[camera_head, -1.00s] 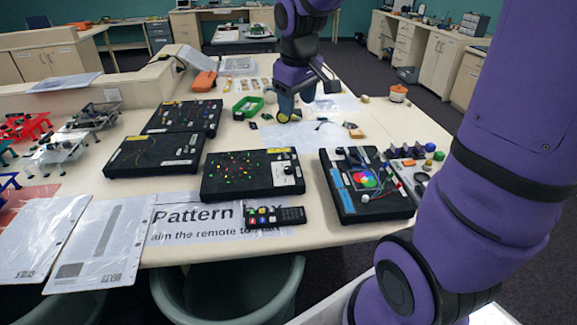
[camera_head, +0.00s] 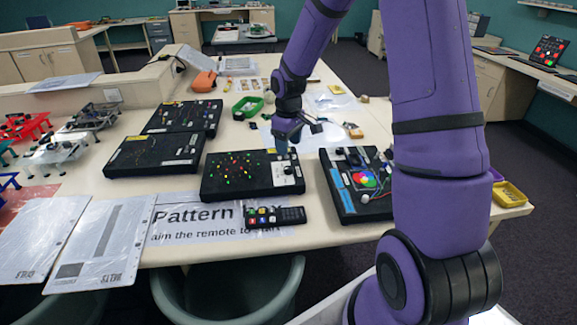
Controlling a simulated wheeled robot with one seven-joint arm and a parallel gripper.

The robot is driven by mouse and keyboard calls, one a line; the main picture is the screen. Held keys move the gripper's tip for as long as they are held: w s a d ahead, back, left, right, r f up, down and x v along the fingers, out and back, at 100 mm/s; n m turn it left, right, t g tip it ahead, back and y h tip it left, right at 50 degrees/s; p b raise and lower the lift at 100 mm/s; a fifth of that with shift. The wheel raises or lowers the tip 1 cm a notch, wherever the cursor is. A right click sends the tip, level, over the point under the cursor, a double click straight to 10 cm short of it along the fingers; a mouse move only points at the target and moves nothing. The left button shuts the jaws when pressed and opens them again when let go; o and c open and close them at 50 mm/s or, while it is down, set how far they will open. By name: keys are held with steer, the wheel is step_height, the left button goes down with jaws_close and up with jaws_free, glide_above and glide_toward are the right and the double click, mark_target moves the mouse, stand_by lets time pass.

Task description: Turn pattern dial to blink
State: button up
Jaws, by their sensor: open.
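The pattern box (camera_head: 236,185) is a black box with several small coloured lights on top, in the middle of the table. Its white control panel (camera_head: 288,182) with a dark dial (camera_head: 288,170) is at the right end of the box. The dial's setting is too small to read. My gripper (camera_head: 284,150) hangs over the far edge of that panel, pointing down, just above and behind the dial. It looks empty; its fingertips are small, and I cannot tell whether they touch the dial.
A black remote (camera_head: 275,217) lies in front of the box on the Pattern Box sign (camera_head: 190,222). Another black box (camera_head: 350,205) with a colour wheel stands to the right. Two black boxes (camera_head: 150,155) stand at the back left. A green tray (camera_head: 247,107) is behind.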

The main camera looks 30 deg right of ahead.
mark_target(288, 167)
step_height(288, 167, down, 8)
steer(key=shift+f, duration=0.2)
stand_by(0.3)
steer(key=c, duration=0.9)
